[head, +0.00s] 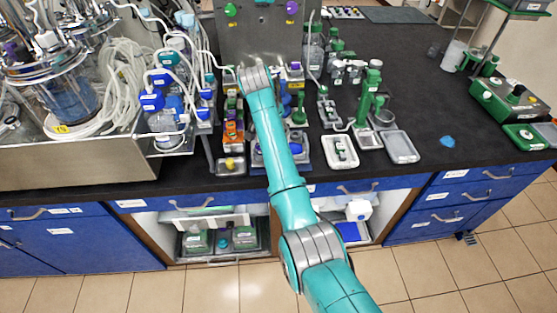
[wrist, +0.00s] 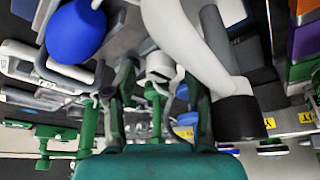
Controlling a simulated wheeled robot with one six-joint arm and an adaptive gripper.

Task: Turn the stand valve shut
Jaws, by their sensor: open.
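In the wrist view my gripper (wrist: 160,80) is open, with one dark finger on each side of a small white fitting (wrist: 160,65). A thin green upright part (wrist: 156,112) stands below the fitting, also between the fingers. I cannot tell whether the fingers touch either part, nor for sure that this is the stand valve. In the head view my arm reaches over the bench to the grey panel (head: 262,35), and its own links hide the fingertips and whatever is between them.
A thick white tube (wrist: 190,35) ending in a black sleeve (wrist: 238,117) passes close by the right finger. A blue rounded cap (wrist: 75,32) is at upper left. Bottles with blue caps (head: 152,100) stand left of my arm; a green stand (head: 368,98) and white tray (head: 340,151) are right.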

